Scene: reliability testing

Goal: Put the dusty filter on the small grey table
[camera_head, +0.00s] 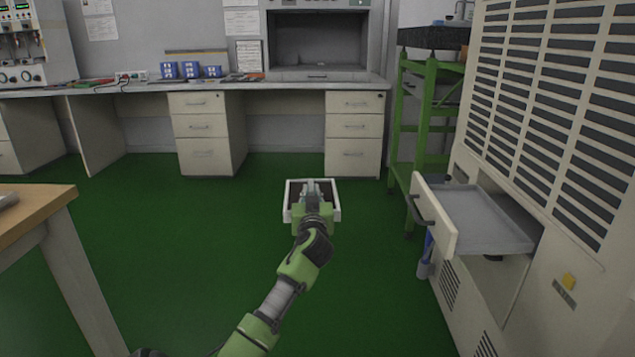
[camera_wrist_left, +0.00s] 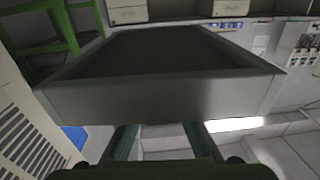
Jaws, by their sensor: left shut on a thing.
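The dusty filter (camera_head: 334,214) is a square piece with a pale frame and a dark inside. My left gripper (camera_head: 312,186) is shut on it and holds it in the air over the green floor, in the middle of the head view. In the left wrist view the filter (camera_wrist_left: 160,98) fills the upper middle, its pale frame edge toward the camera, above the fingers of the left gripper (camera_wrist_left: 157,140). My right gripper is not in view. I cannot identify a small grey table for sure in these frames.
A large beige cabinet (camera_head: 560,130) stands at the right with its drawer (camera_head: 485,215) pulled out. A green rack (camera_head: 428,100) is behind it. A wood-topped table (camera_head: 40,212) is at the left, a long workbench (camera_head: 290,82) at the back. The green floor between is clear.

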